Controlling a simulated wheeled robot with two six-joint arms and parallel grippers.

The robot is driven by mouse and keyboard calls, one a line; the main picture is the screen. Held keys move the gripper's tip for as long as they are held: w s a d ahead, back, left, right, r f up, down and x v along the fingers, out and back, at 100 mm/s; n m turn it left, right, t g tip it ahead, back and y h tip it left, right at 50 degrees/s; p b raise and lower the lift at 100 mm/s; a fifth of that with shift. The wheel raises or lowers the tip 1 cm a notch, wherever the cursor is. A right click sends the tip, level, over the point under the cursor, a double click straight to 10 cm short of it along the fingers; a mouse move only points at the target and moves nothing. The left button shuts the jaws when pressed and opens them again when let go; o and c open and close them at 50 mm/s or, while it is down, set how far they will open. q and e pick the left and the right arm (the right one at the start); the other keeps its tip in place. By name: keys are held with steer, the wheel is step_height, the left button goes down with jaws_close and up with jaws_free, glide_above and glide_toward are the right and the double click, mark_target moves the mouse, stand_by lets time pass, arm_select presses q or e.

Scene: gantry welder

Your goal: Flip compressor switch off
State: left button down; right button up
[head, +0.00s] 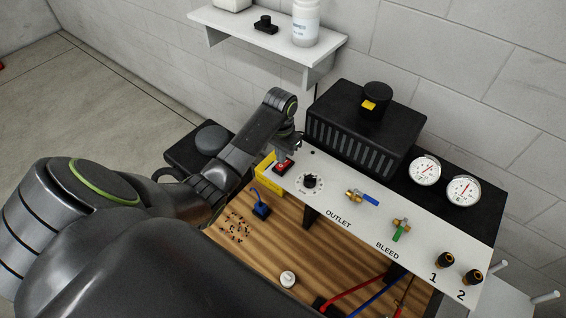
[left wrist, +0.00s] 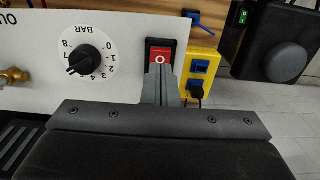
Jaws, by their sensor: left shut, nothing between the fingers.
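The compressor switch (head: 284,167) is a red rocker in a black frame at the left end of the white panel (head: 330,212). In the left wrist view the red switch (left wrist: 158,53) shows a white O mark. My left gripper (head: 285,152) is right at the switch. Its closed fingers (left wrist: 161,75) hold nothing and overlap the end of the rocker nearest the gripper in the left wrist view. I cannot tell whether they touch it. The fingers hide that part of the rocker. My right gripper is not in view.
A pressure dial (head: 311,181) sits beside the switch, then the outlet valve (head: 362,197) and bleed valve (head: 401,229). A yellow socket box (left wrist: 204,72) is close to the switch's other side. The black compressor housing (head: 350,142) rises behind the panel. A shelf (head: 262,36) hangs above.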

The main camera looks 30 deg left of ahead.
mark_target(281, 166)
arm_select(q)
steer(key=shift+f, duration=0.2)
stand_by(0.6)
steer(key=shift+s+f+b, duration=0.1)
steer(key=shift+f+b, duration=0.45)
steer(key=shift+f, duration=0.65)
stand_by(0.4)
steer(key=shift+r, duration=0.1)
steer(key=shift+r+p, duration=0.75)
steer(key=shift+p, duration=0.4)
step_height(281, 166, up, 5)
steer(key=p, duration=0.6)
steer(key=shift+r+p, duration=0.2)
steer(key=shift+p, duration=0.15)
steer(key=shift+f, duration=0.1)
